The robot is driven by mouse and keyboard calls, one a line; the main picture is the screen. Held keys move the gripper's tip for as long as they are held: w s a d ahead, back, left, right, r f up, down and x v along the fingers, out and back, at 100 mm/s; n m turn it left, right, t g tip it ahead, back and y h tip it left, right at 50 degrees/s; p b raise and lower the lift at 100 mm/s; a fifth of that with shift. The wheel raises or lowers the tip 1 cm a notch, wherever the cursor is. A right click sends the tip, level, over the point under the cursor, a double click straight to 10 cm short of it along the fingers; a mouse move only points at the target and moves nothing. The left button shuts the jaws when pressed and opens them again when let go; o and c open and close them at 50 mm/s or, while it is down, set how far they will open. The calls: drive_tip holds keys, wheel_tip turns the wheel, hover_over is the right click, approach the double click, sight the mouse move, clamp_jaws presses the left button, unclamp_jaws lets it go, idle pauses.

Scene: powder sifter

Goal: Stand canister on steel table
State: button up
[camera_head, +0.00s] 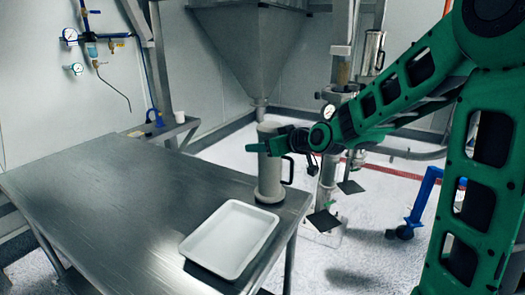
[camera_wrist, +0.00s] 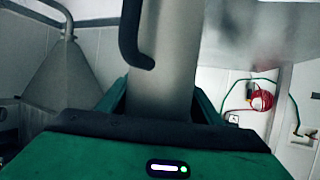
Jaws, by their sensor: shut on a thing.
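The canister (camera_head: 269,179) is a tall grey metal cylinder with a black handle on its right side. In the head view it is upright at the right end of the steel table (camera_head: 110,215), behind the white tray. Its base is at or just above the tabletop; I cannot tell if it fully rests there. My gripper (camera_head: 267,146) is shut around the upper part of the canister from the side. In the wrist view the canister (camera_wrist: 178,65) rises between my fingers, with its handle toward the left.
A white tray (camera_head: 231,238) lies on the table in front of the canister. The table's left and middle are clear. A grey hopper (camera_head: 258,50) and a steel column with a gauge (camera_head: 328,112) stand behind. A blue wheeled frame (camera_head: 424,196) is at right.

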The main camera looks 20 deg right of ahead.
drive_tip(key=shift+f, duration=0.8)
drive_tip(key=o, duration=1.5)
drive_tip(key=shift+c, duration=0.2)
drive_tip(key=v, duration=1.2)
drive_tip(key=shift+s+d, duration=0.1)
drive_tip(key=shift+d, duration=0.05)
